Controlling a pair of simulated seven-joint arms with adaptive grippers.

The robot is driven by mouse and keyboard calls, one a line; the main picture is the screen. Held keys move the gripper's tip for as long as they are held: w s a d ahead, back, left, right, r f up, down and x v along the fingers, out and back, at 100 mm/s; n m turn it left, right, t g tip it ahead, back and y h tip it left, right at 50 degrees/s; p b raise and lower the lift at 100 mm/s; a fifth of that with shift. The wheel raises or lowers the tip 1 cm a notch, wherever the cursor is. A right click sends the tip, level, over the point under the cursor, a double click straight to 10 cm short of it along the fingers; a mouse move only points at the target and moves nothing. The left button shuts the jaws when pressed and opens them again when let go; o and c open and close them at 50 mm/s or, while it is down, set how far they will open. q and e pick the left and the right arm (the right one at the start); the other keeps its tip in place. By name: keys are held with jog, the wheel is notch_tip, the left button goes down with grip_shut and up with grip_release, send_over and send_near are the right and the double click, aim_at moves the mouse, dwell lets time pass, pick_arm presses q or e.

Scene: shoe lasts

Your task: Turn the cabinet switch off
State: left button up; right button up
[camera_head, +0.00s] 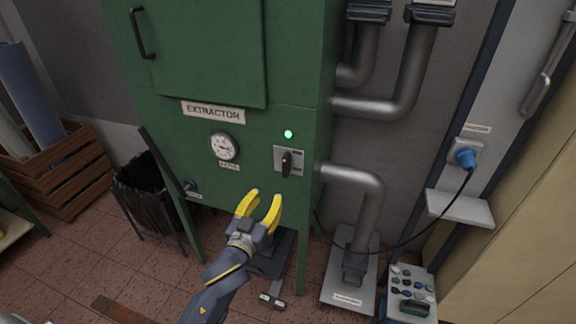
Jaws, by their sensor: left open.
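The green extractor cabinet (255,125) stands in the middle of the head view. Its switch is a black rotary handle (287,164) on a grey plate, with the handle upright. A green lamp (288,134) glows above the switch. My left gripper (260,200) has yellow fingers spread apart and holds nothing. It is below and slightly left of the switch, apart from it. The lettering on the switch plate is too small to read. My right gripper is not in view.
Grey pipes (370,190) run along the cabinet's right side. A round gauge (224,146) is left of the switch. A blue plug (466,157) with a black cable is on the right wall. A wooden crate (75,180) and a black bin (150,205) stand left.

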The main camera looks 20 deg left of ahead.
aim_at(285, 167)
pick_arm(q)
jog(key=w, duration=1.6)
jog(key=shift+w+d, duration=0.35)
jog(key=shift+w, duration=0.05)
jog(key=shift+o, duration=0.3)
grip_shut()
